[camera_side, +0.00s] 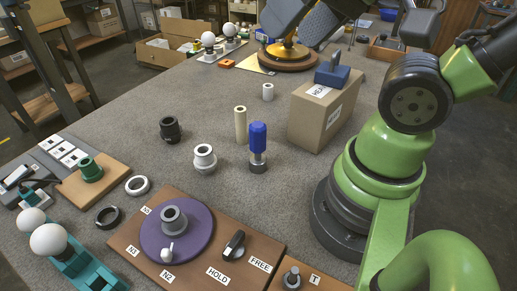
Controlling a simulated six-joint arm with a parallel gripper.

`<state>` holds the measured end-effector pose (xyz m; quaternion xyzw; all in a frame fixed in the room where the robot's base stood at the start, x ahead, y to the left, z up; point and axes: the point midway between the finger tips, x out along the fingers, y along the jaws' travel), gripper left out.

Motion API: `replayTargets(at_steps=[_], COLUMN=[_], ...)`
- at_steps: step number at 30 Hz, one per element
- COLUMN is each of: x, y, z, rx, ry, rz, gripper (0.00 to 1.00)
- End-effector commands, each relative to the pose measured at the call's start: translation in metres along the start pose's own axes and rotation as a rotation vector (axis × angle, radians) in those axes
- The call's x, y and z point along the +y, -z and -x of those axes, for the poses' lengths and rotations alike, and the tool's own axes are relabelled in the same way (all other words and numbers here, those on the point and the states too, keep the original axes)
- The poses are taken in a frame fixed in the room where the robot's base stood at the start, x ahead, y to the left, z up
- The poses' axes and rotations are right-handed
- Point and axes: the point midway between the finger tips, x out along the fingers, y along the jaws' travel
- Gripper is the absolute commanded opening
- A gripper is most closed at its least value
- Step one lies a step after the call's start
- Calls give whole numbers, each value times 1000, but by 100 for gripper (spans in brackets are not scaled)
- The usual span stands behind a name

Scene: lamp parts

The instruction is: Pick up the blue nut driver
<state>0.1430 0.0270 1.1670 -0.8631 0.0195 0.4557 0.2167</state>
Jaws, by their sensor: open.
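The blue nut driver (258,136) stands upright on the grey table in the middle of the view. Its ribbed blue handle is at the top, and a grey metal part shows below it down to a dark round foot (258,167). Whether this foot is a separate holder, I cannot tell. My gripper (294,38) shows at the top edge, partly cut off. Its dark, textured fingers are apart, with nothing seen held between them. It is well above and apart from the nut driver.
A cardboard box (322,112) with a blue item (332,74) on top stands close right of the driver. A cream tube (241,125) and pale socket (205,158) are close left. A wooden board (195,255) with a purple disc (180,230) lies in front.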

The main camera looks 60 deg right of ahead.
Motion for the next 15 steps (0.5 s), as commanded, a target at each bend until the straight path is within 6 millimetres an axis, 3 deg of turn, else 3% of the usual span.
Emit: replayTargets(at_steps=[15], x=[2], y=[4], z=[-6], rx=[-24], ry=[-23], rz=[10], gripper=[68])
